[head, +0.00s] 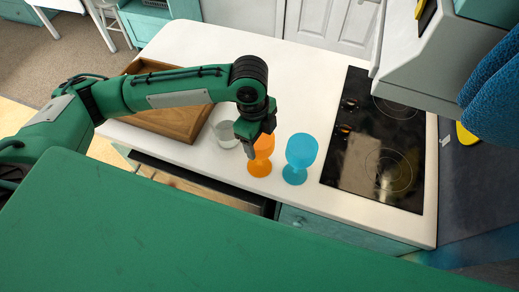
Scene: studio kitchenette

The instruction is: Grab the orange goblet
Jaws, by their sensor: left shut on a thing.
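The orange goblet (260,167) stands upright on the white counter near its front edge. My left gripper (250,147) comes down over the goblet from the left and is shut on it at the upper part. The gripper hides part of the goblet's bowl and rim. The goblet's foot looks to be on or very close to the counter; I cannot tell which. My right gripper is not in view.
A blue goblet (301,150) stands just right of the orange one. A clear glass (225,134) is just left of my gripper. A wooden tray (184,124) lies further left, under my arm. A black cooktop (381,150) is at the right. The counter behind (290,75) is clear.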

